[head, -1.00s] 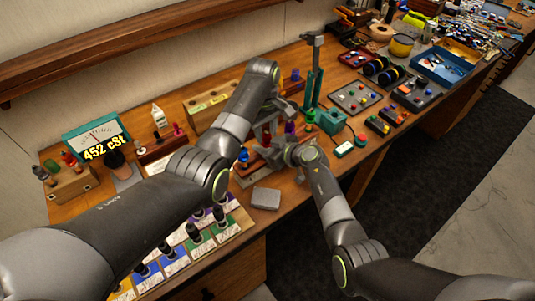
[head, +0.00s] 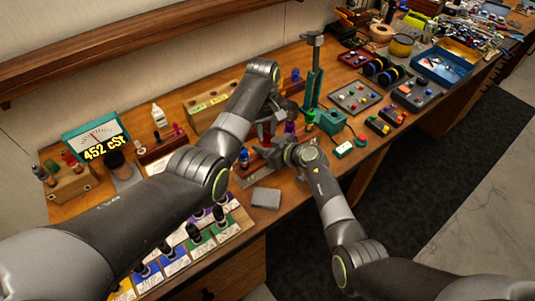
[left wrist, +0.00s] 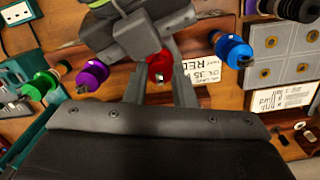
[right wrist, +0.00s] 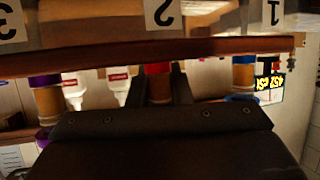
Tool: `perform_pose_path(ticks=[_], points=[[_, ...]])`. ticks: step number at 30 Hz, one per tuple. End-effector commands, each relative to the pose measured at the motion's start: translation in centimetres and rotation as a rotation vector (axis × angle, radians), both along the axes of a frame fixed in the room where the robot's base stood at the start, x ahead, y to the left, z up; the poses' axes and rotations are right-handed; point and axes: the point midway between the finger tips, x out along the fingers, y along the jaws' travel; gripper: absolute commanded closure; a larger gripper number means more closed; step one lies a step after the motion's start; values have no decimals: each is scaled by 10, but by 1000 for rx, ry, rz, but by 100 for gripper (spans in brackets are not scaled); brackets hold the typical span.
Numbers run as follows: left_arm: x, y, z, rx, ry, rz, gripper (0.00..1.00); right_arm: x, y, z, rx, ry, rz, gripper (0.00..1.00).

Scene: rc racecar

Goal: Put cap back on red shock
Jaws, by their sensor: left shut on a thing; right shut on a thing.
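The red cap (left wrist: 160,66) shows in the left wrist view between the fingers of my left gripper (left wrist: 160,92), which is shut on it. The red shock (right wrist: 158,88), with an amber body and a red top, stands between the fingers of my right gripper (right wrist: 157,88), which is shut on it. In the head view my left gripper (head: 270,130) and right gripper (head: 283,152) are close together at the shock rack. They hide most of the red shock there. Whether cap and body are fully seated cannot be told.
Blue (left wrist: 234,50), purple (left wrist: 92,74) and green (left wrist: 40,84) shocks stand beside the red one. A green stand (head: 313,85) rises just behind the grippers. A grey block (head: 266,198) lies in front. Colored bottles on cards stand at the front left.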

Motion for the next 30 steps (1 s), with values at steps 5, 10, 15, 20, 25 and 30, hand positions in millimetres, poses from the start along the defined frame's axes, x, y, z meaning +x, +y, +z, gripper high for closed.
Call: perform_pose_path(ticks=[5,10,15,20,25,30], points=[[0,0,0,0,0,1,57,0,0,0,0,0,0,100],[0,0,0,0,0,2,55,0,0,0,0,0,0,100],[1,0,4,0,-1,2,55,0,0,0,0,0,0,100],[2,1,25,-1,-3,1,55,0,0,0,0,0,0,100],[2,2,43,-1,-1,2,55,0,0,0,0,0,0,100],[1,2,45,0,0,2,55,0,0,0,0,0,0,100]])
